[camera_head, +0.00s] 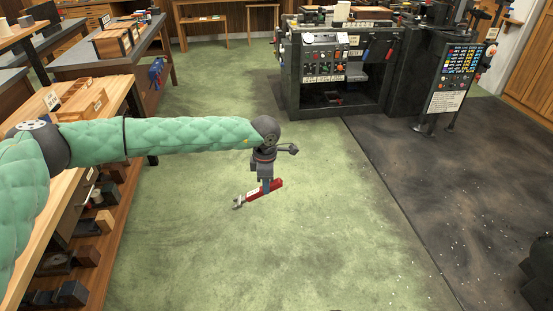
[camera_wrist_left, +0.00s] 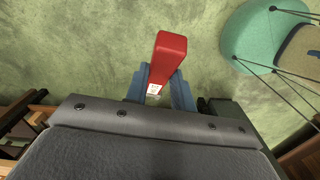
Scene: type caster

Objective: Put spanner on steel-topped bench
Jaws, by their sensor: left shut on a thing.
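The spanner (camera_head: 248,198) has a red handle and a grey metal head, which points left in the head view. My left gripper (camera_head: 265,186) is shut on its red handle and holds it in the air over the green floor. In the left wrist view the red handle (camera_wrist_left: 168,58) sticks out from between the fingers (camera_wrist_left: 162,90); the spanner's metal head is hidden there. A bench with a grey, metal-looking top (camera_head: 82,64) stands at the upper left, apart from the gripper. My right gripper is not in view.
A wooden bench (camera_head: 118,90) with boxes and shelves of blocks runs along the left, under my left arm. A dark machine (camera_head: 340,95) and a control panel (camera_head: 455,75) stand at the back right. The green floor (camera_head: 330,240) in the middle is clear.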

